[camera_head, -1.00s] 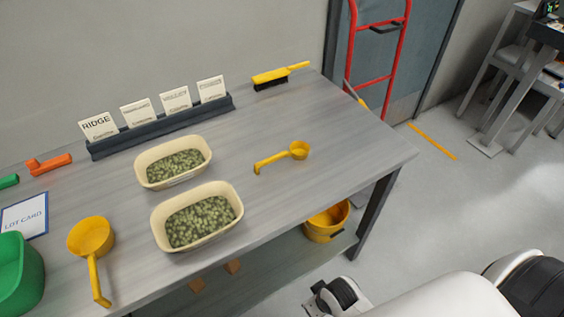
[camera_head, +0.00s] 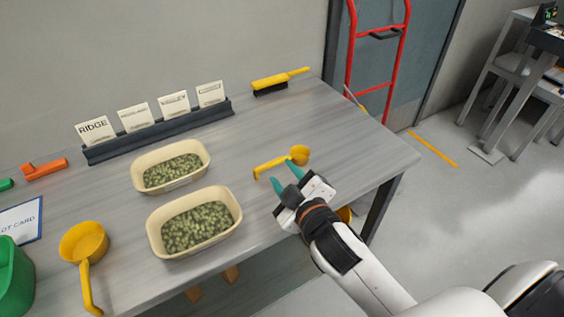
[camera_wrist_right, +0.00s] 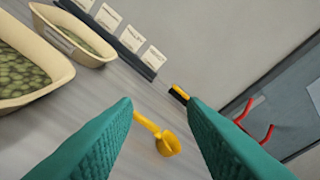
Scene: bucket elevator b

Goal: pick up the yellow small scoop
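The yellow small scoop (camera_head: 299,155) lies on the grey table right of the two cream tubs, its handle pointing left toward the front. In the right wrist view the small scoop (camera_wrist_right: 168,143) shows between and beyond the fingers. My right gripper (camera_head: 285,179) is open and empty, just in front of the scoop in the head view; its teal fingertips come close to the handle. I cannot tell whether they touch in the head view, but the wrist view shows a gap. A larger yellow scoop (camera_head: 84,242) lies at the front left. My left gripper is not in view.
Two cream tubs of green pellets (camera_head: 170,167) (camera_head: 194,225) stand left of the scoop. A dark card rack (camera_head: 160,130) and a yellow brush (camera_head: 279,80) are at the back. The tabletop (camera_head: 350,150) right of the scoop is clear.

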